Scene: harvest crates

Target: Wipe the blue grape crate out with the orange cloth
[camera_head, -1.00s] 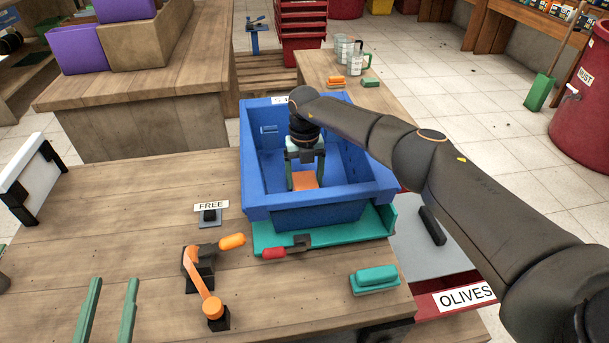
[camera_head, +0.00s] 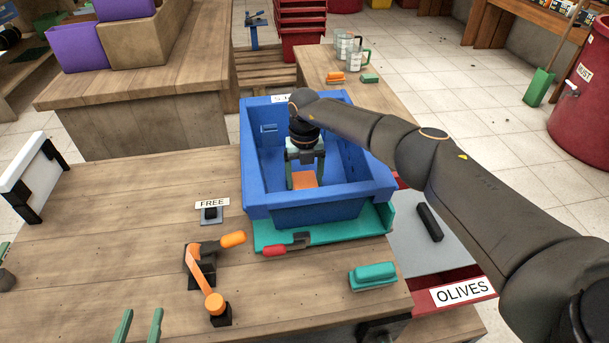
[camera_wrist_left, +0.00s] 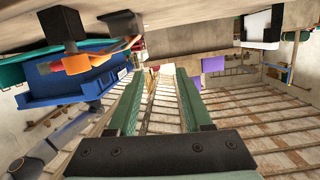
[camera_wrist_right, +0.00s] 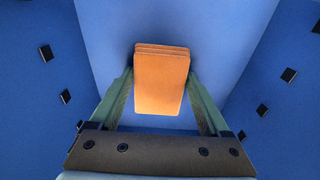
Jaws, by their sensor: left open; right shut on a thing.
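The blue crate (camera_head: 317,217) stands on a teal tray-like holder (camera_head: 330,234) at the right end of the wooden bench. My right gripper (camera_head: 304,174) reaches down inside the crate, shut on the folded orange cloth (camera_head: 304,181). In the right wrist view the orange cloth (camera_wrist_right: 161,82) sits between the green fingers, with the blue crate floor and walls around it. Whether the cloth touches the floor is hard to tell. My left gripper (camera_head: 140,326) is open and empty at the bottom edge of the head view, over the bench. Its spread fingers also show in the left wrist view (camera_wrist_left: 157,100).
An orange-handled lever device (camera_head: 205,270) and a FREE sign (camera_head: 212,204) are left of the crate. A red-handled clamp (camera_head: 274,251) and a teal brush-like block (camera_head: 373,276) lie in front. An OLIVES-labelled red crate (camera_head: 466,291) is at right. The bench's left middle is clear.

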